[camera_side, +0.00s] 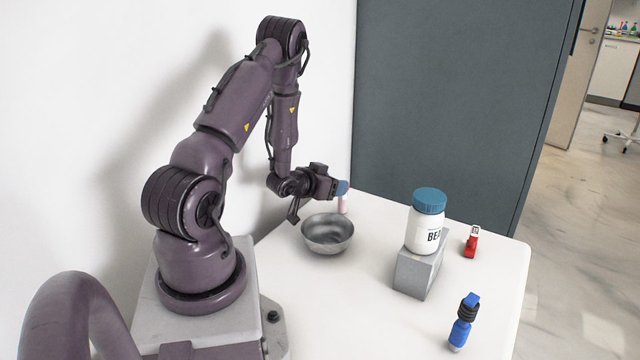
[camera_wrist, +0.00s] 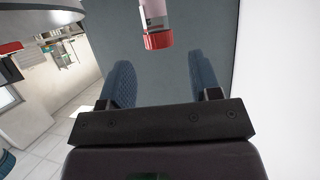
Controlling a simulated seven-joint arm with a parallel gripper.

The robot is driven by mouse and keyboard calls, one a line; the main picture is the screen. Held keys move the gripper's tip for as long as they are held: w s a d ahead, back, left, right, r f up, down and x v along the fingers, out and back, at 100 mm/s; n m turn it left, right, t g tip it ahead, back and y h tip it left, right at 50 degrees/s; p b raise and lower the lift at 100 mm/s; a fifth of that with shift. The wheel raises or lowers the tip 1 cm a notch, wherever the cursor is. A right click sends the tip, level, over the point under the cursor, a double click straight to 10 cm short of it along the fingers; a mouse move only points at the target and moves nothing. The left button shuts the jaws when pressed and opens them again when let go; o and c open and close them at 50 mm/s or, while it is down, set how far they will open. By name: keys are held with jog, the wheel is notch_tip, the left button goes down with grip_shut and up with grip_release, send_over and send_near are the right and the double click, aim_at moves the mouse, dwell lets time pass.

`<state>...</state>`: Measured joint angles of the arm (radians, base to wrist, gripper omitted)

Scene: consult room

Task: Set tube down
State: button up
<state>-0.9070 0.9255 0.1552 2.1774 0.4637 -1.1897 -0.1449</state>
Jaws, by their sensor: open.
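The tube (camera_side: 344,204) is pale pink and stands upright on the white table, behind the bowl near the far edge. Its upper end is hidden by my gripper in the side view. In the wrist view the tube's red cap (camera_wrist: 158,40) and pale body show at the top of the picture, in line with the gap between the fingers. My gripper (camera_side: 342,188) is open, with its blue fingertips at the tube's upper part. In the wrist view the two blue fingers (camera_wrist: 162,78) are spread apart with nothing clamped between them.
A metal bowl (camera_side: 328,234) stands just in front of the tube. A white jar with a blue lid (camera_side: 428,202) stands on a grey block (camera_side: 408,275). A red inhaler-like item (camera_side: 471,242) and a blue item with black rings (camera_side: 462,324) stand to the right. The front middle is clear.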

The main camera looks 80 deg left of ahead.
jog(key=v, duration=0.5)
jog(key=w+d+r+m+g+h, duration=0.1)
jog(key=w+d+r+m, duration=0.1)
jog(key=w+d+r, duration=0.4)
jog(key=w+d+r+m+g+h, duration=0.1)
jog(key=w+d+r+h, duration=0.15)
jog(key=d+r, duration=0.65)
jog(key=s+d+r+m+g+h, duration=0.1)
jog(key=s+d+r+m+h, duration=0.1)
jog(key=s+d+r, duration=0.2)
jog(key=s+d+r+m+g+h, duration=0.1)
jog(key=s+d+r, duration=0.4)
jog(key=d, duration=0.8)
jog(key=s+g+h, duration=0.1)
jog(key=s, duration=0.2)
jog(key=shift+s+r+m+g, duration=0.25)
jog(key=shift+s+m+g, duration=0.05)
jog(key=shift+s+m, duration=0.1)
